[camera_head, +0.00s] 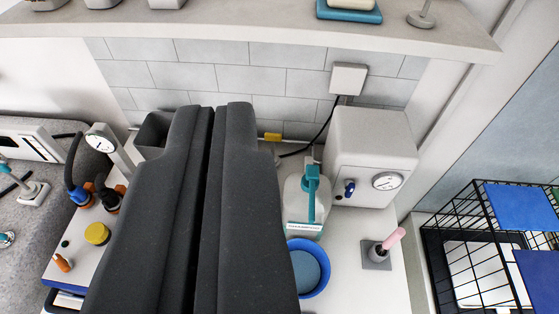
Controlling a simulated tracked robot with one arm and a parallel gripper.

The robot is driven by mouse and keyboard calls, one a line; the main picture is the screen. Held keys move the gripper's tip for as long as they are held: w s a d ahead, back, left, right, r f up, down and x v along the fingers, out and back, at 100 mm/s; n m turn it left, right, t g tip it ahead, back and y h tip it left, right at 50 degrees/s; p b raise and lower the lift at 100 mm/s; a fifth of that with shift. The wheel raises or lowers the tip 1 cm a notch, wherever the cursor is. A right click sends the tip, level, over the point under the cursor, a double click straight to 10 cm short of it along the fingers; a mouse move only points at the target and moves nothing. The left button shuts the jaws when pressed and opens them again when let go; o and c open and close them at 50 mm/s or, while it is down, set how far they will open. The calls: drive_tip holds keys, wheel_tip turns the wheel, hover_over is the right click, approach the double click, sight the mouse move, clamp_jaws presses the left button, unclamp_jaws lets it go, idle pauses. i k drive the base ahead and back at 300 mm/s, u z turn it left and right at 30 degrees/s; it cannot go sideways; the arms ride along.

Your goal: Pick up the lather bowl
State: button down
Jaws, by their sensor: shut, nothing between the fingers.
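My gripper (212,112) fills the middle of the view, its two dark grey fingers shut side by side with nothing held. A round blue bowl (326,268) with a grey-blue inside sits on the white counter at the lower right of the fingers. It is the only bowl I see there and looks like the lather bowl. The right finger hides its left edge. The gripper does not visibly hold it.
A pump bottle (306,206) with a teal top stands just behind the bowl. A white box with a dial (372,150) and a pink-handled brush (386,245) are to the right. A black wire basket (480,245) is at far right. A shelf (240,28) runs above.

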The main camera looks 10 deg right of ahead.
sight(312, 267)
drive_tip(key=u, duration=0.7)
drive_tip(key=k, duration=1.4)
drive_tip(key=z, duration=0.6)
